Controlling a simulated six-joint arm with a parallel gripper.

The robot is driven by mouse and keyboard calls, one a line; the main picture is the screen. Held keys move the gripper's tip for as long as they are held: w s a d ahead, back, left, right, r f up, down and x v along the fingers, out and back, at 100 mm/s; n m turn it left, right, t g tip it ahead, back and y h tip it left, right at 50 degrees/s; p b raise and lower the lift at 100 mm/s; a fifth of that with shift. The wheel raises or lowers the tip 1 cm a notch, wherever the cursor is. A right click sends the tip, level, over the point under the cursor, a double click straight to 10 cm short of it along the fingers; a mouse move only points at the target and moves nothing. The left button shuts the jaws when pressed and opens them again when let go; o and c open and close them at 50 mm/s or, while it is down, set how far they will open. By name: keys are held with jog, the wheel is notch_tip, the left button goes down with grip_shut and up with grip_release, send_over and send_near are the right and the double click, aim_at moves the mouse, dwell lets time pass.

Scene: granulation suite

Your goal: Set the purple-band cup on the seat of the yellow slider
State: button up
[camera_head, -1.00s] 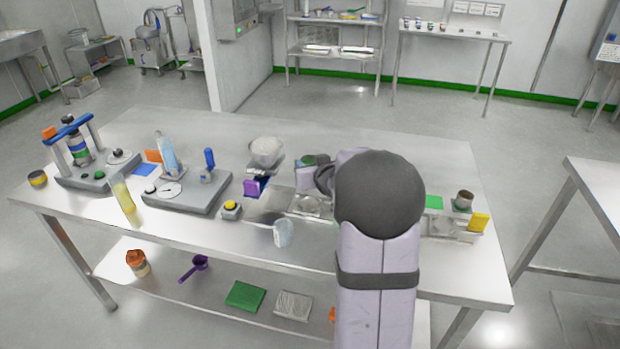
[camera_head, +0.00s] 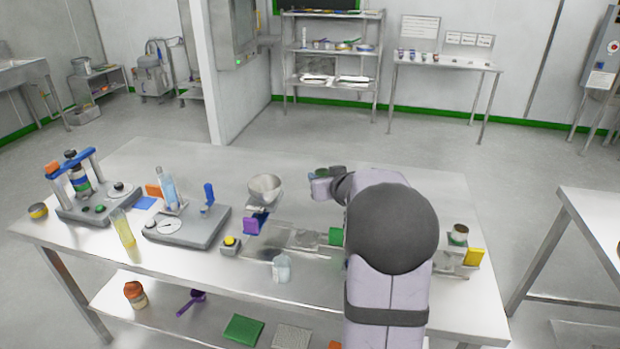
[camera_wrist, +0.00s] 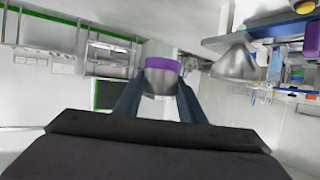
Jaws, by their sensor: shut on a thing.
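My gripper (camera_wrist: 160,92) is shut on the purple-band cup (camera_wrist: 162,78), a grey metal cup with a purple band, seen between the two fingers in the wrist view. In the head view the fingers and cup cannot be made out; my wrist is raised over the back of the table, right of centre. The yellow slider shows as an upright yellow tab (camera_head: 475,256) at the table's right end, beside a metal rail. A small cup with a dark top (camera_head: 459,234) stands just behind and left of that tab. The seat itself is not clearly visible.
A metal bowl (camera_head: 265,188) stands near mid-table, above a purple tab (camera_head: 250,225). A green tab (camera_head: 335,237) is beside my arm. A clear beaker (camera_head: 282,268) stands near the front edge.

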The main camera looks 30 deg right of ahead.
jog(key=shift+m+h, duration=0.3)
jog(key=s+d+f+p, duration=0.1)
jog(key=s+d, duration=0.3)
jog(key=d, duration=0.2)
jog(key=s+d+p, duration=0.1)
jog(key=s+d, duration=0.2)
jog(key=d, duration=0.3)
jog(key=s+d+f+p, duration=0.1)
jog(key=s+d+p, duration=0.1)
jog(key=s+d, duration=0.2)
jog(key=shift+s+d+f, duration=0.15)
jog(key=shift+d+f, duration=0.05)
jog(key=shift+d, duration=0.4)
jog(key=shift+s+d+f, duration=0.15)
jog(key=shift+d, duration=0.45)
jog(key=s+d+f, duration=0.2)
jog(key=s+f, duration=0.2)
jog(key=s, duration=0.3)
jog(key=s+d+f, duration=0.2)
jog(key=s+f, duration=0.2)
jog(key=s, duration=0.4)
jog(key=shift+d+f, duration=0.15)
jog(key=shift+d, duration=0.2)
jog(key=shift+f, duration=0.15)
jog(key=shift+f+b, duration=2.35)
jog(key=shift+b, duration=0.05)
jog(key=shift+p, duration=0.75)
jog(key=shift+f, duration=0.85)
